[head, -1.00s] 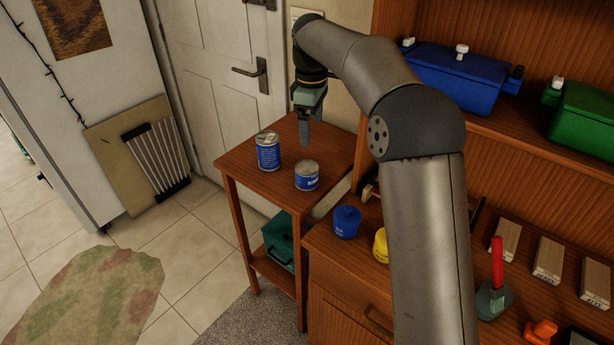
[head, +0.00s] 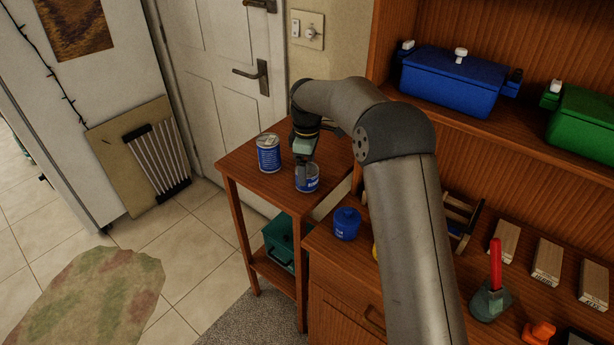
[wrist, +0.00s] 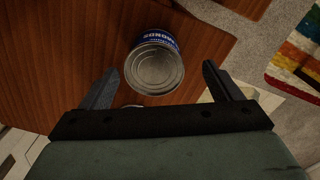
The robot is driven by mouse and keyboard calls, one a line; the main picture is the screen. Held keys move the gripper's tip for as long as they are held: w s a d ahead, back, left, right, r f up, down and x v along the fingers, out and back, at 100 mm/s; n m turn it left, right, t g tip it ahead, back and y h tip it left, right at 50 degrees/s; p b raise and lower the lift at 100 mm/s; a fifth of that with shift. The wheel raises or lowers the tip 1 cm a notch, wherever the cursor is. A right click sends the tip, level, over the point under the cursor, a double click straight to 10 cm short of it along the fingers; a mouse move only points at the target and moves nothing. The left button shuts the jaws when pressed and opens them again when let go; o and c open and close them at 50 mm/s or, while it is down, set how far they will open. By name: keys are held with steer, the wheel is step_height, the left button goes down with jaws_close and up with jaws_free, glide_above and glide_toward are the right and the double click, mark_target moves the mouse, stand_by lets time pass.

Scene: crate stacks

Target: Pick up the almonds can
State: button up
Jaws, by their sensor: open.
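The almonds can (head: 308,183) is a short blue can with a grey metal lid, standing upright on the small wooden side table (head: 240,164). In the wrist view the can (wrist: 155,68) shows its lid and part of its label, upside down. My gripper (head: 300,174) is over the can in the head view and hides part of its top. In the wrist view my open gripper (wrist: 161,72) has one finger on each side of the can, with gaps between. I cannot tell how far the fingertips reach down beside it.
A taller blue can (head: 269,154) stands close by to the left on the same table. A blue lidded jar (head: 346,223) is on the wooden cabinet to the right. A teal box (head: 281,240) sits on the shelf below. The table's front left is clear.

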steer(key=f, duration=0.1)
steer(key=f+p, duration=0.1)
steer(key=f, duration=0.3)
steer(key=shift+w+a, duration=0.1)
steer(key=shift+w, duration=0.25)
steer(key=shift+r, duration=0.1)
steer(key=c, duration=1.2)
steer(key=shift+c, duration=0.2)
